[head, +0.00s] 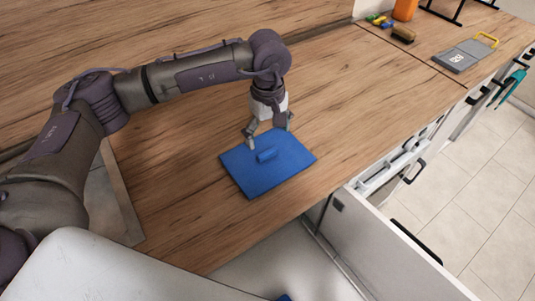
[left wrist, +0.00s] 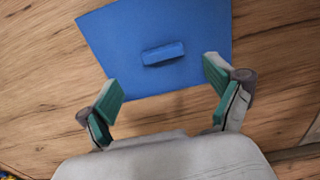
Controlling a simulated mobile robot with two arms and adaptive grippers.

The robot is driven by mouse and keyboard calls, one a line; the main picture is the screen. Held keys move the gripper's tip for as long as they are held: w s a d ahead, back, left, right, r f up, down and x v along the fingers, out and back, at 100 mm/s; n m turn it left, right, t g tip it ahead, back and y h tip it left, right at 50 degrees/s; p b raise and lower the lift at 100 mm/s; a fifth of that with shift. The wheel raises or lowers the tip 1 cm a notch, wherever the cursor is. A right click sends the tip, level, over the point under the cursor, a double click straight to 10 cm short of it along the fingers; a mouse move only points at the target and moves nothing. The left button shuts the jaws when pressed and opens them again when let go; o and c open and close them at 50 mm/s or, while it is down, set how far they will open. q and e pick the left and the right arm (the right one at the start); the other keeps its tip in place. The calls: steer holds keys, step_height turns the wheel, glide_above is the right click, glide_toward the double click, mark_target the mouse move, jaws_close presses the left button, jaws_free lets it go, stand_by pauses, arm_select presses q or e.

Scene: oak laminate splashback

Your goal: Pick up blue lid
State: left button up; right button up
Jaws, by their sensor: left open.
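The blue lid (head: 285,174) lies flat on the wooden counter in the head view, with a small raised blue handle (head: 267,155) at its middle. My left gripper (head: 266,134) is over the far edge of the lid, its fingers pointing down. In the left wrist view the lid (left wrist: 200,30) and its handle (left wrist: 164,54) show ahead of the two green-padded fingers. The fingers (left wrist: 162,98) are spread wide with nothing between them but the lid's near edge and counter below. The handle is not between the pads. My right gripper is not in view.
The wooden counter (head: 350,90) around the lid is mostly clear. A grey board with a yellow handle (head: 463,56), an orange container (head: 404,10) and a brush-like item (head: 403,34) stand far right. An open drawer (head: 385,176) juts out below the counter's front edge.

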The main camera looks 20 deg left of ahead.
mark_target(268, 152)
arm_select(q)
steer(key=shift+f, duration=0.25)
steer(key=f, duration=0.1)
steer(key=f+p, duration=0.1)
steer(key=f, duration=0.1)
steer(key=f+p, duration=0.1)
steer(key=shift+s+f, duration=0.15)
steer(key=shift+s, duration=0.15)
steer(key=shift+f, duration=0.35)
steer(key=c, duration=1.1)
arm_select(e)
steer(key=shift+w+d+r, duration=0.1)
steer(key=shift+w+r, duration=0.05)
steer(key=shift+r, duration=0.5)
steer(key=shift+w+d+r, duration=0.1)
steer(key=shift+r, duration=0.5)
arm_select(q)
steer(key=shift+r, duration=0.1)
steer(key=shift+c, duration=0.2)
